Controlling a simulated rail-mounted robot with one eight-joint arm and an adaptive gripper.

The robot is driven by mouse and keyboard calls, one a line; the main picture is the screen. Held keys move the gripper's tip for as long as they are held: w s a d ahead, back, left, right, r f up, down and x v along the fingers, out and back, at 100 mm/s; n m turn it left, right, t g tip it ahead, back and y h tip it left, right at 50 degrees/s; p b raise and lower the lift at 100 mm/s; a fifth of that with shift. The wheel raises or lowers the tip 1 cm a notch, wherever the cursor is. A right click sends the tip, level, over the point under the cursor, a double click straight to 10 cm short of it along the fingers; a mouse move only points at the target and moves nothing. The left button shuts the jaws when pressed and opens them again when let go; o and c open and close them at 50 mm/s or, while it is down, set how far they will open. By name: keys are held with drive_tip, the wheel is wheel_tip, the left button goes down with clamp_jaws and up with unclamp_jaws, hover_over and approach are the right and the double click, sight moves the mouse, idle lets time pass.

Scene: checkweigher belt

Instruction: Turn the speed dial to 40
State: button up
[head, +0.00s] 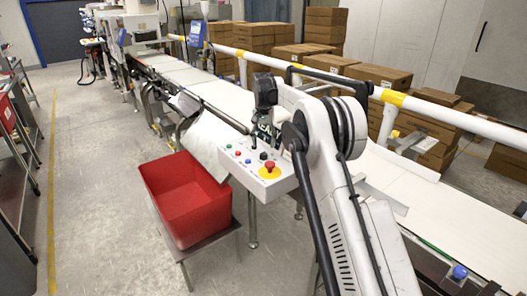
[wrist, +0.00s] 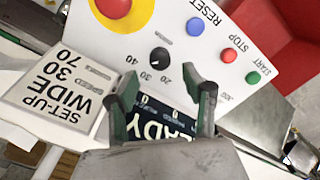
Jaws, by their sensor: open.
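The speed dial (wrist: 160,57) is a small black knob on the white control panel (wrist: 185,60), with 20, 30 and 40 printed around it in the wrist view. The dial appears just beyond the fingertips, with no contact visible. In the head view the panel (head: 238,153) stands beside the belt, and my gripper is over it, partly hidden by my arm.
Beside the dial are a red emergency stop on yellow (wrist: 113,6), a blue RESET button (wrist: 194,27), a red STOP button (wrist: 229,55) and a green START button (wrist: 253,77). A READY display (wrist: 165,118) and a set-up card (wrist: 62,92) are close. A red bin (head: 160,180) stands left.

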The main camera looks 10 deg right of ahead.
sight(264, 154)
wheel_tip(264, 154, up, 7)
drive_tip(key=shift+f, duration=0.2)
idle(0.3)
drive_tip(key=s+r+n+t, duration=0.1)
drive_tip(key=s+r, duration=0.4)
drive_tip(key=s, duration=0.3)
drive_tip(key=s+r+t, duration=0.1)
drive_tip(key=s+r, duration=0.5)
drive_tip(key=s, duration=0.3)
drive_tip(key=s+r+n+t, duration=0.1)
drive_tip(key=s+r+t, duration=0.1)
drive_tip(key=s+r, duration=0.45)
drive_tip(key=s+f+t, duration=0.1)
drive_tip(key=s+f, duration=0.3)
drive_tip(key=s, duration=0.6)
drive_tip(key=s+f+n+t, duration=0.1)
drive_tip(key=s+f, duration=0.4)
drive_tip(key=s, duration=0.6)
drive_tip(key=s+f+n+t, duration=0.1)
drive_tip(key=s+f, duration=0.4)
drive_tip(key=s, duration=0.5)
drive_tip(key=shift+s, duration=0.3)
